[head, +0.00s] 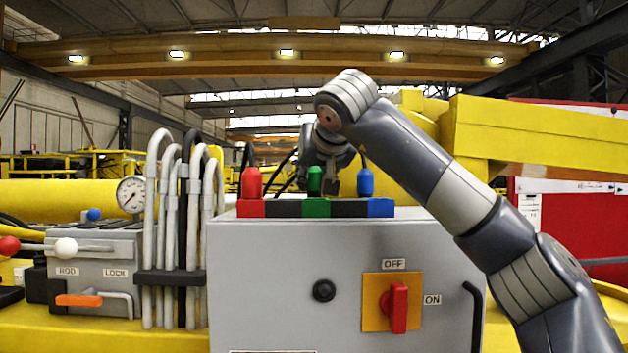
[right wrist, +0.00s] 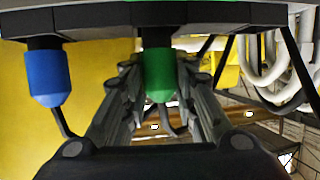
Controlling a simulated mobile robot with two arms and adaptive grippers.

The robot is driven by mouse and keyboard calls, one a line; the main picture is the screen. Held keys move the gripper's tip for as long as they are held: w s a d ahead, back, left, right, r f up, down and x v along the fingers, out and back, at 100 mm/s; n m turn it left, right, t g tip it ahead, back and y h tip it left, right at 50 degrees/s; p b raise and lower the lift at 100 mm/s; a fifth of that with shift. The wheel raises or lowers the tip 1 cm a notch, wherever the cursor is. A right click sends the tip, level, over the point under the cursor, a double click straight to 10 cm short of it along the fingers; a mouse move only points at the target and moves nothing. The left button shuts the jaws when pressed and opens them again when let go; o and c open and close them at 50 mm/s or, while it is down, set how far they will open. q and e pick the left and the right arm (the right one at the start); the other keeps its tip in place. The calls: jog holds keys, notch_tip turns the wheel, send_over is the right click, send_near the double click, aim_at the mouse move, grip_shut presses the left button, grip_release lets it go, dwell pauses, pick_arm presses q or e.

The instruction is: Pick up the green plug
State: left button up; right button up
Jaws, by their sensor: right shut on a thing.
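The green plug (head: 315,181) stands upright in the green section of the socket strip (head: 317,208) on top of the grey control box. My right gripper (head: 326,168) reaches it from behind and above. In the right wrist view the green plug (right wrist: 159,74) sits between the two fingers of my right gripper (right wrist: 160,82), which are shut on it. The plug is still at the green socket. My left gripper is not in view.
A red plug (head: 251,183) and a blue plug (head: 364,180) stand close on either side, each with a cable. The grey box (head: 260,280) has a red switch (head: 398,308) on its front. Pale hoses (head: 157,200) rise at the left.

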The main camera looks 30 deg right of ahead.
notch_tip(320, 180, up, 9)
jog(key=shift+r+p, duration=0.2)
jog(key=shift+p, duration=0.45)
jog(key=shift+a, duration=0.1)
